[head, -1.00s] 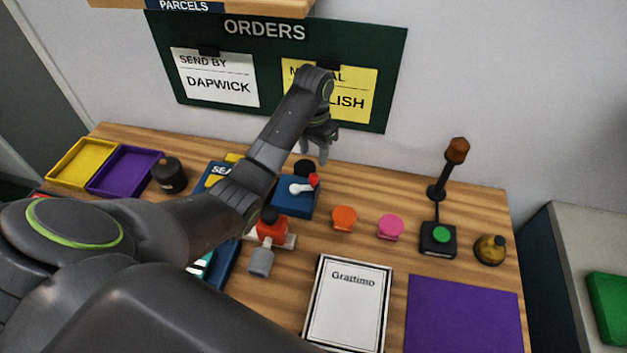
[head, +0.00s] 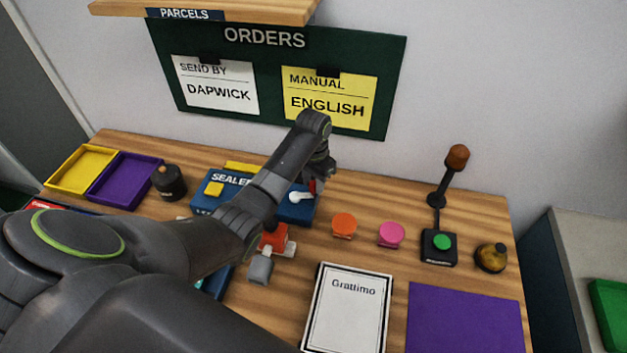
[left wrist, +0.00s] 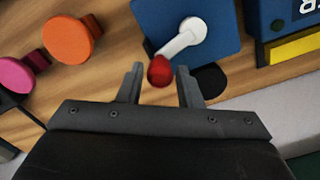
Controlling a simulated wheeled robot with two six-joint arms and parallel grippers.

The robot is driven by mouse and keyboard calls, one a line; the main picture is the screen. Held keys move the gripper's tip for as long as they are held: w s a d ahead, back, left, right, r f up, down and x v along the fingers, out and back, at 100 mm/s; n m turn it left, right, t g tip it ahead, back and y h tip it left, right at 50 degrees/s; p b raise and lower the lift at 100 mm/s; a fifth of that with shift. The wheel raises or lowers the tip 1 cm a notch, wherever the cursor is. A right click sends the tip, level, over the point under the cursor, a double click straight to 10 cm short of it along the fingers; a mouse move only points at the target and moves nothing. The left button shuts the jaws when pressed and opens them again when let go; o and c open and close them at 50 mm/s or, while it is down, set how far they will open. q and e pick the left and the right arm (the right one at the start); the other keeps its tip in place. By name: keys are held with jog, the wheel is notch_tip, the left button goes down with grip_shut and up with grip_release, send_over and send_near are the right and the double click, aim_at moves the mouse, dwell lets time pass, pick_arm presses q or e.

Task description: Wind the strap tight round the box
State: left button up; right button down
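A blue unit (head: 297,213) on the table carries a white crank arm (head: 298,197) that ends in a red knob (head: 313,185). In the left wrist view the crank arm (left wrist: 182,40) lies aslant and its red knob (left wrist: 160,70) sits at the mouth between my two fingertips. My left gripper (left wrist: 160,78) is open, with a finger on either side of the knob. In the head view the same gripper (head: 318,187) is over the knob, partly hidden by its own wrist. I cannot make out the strap or the box. My right gripper is out of view.
The blue sealer (head: 205,203) stands left of the crank unit. An orange button (head: 344,225), a pink button (head: 391,234) and a lamp stand with a green button (head: 442,242) are to the right. The Grattimo booklet (head: 346,312) and purple mat (head: 465,320) lie in front.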

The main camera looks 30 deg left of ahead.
pick_arm(q)
jog(key=c, duration=0.6)
jog(key=shift+s+d+r+m+p, duration=0.1)
jog(key=shift+s+r+m+p, duration=0.15)
jog(key=shift+p, duration=0.35)
jog(key=shift+d+f+m+p, duration=0.1)
jog(key=shift+f+m+p, duration=0.1)
jog(key=shift+m+p, duration=0.3)
jog(key=o, duration=1)
